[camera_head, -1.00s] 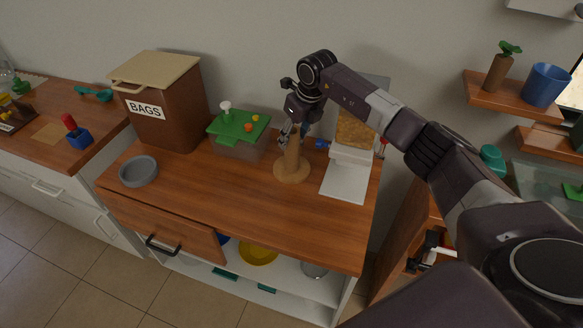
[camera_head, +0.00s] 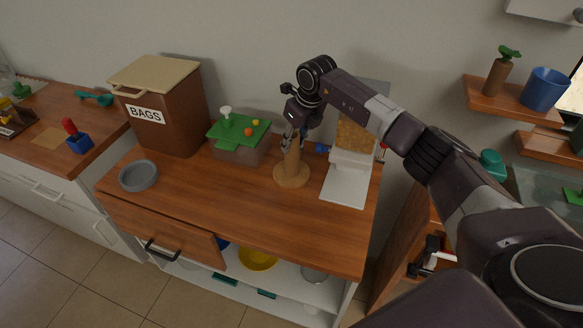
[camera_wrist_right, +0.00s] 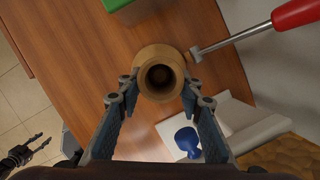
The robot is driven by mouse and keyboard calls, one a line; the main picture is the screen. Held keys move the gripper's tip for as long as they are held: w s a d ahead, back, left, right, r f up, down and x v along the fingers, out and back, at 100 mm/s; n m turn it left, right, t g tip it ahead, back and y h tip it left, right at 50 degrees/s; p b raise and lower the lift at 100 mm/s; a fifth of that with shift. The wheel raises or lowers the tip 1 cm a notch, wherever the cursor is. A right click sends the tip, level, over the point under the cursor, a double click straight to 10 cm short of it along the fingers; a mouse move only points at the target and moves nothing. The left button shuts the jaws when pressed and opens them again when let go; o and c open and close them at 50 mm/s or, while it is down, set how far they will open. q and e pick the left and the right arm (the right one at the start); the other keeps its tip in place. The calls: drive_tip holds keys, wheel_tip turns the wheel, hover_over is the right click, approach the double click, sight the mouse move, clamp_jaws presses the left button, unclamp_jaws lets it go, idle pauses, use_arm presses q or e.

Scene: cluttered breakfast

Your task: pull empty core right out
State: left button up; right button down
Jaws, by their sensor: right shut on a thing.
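The empty core (camera_head: 292,158) is a tan tube standing upright on a round wooden base (camera_head: 280,181) on the counter. My right gripper (camera_head: 291,143) reaches down over its top. In the right wrist view the core (camera_wrist_right: 160,73) is seen from above with its hollow dark end, and the fingers of my right gripper (camera_wrist_right: 158,92) are shut on it from both sides. The fingers hide the core's upper part in the head view. My left gripper (camera_wrist_right: 40,143) shows small at the lower left of the wrist view, away from the core; its opening is unclear.
A white stand with a sponge-like tan block (camera_head: 352,145) is close right of the core. A green-topped box (camera_head: 240,150), a BAGS bin (camera_head: 165,120) and a grey bowl (camera_head: 138,176) stand left. The counter's front (camera_head: 245,215) is clear.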

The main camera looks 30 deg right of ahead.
drive_tip(key=shift+r+p, duration=0.6)
drive_tip(key=shift+r, duration=0.35)
idle(0.3)
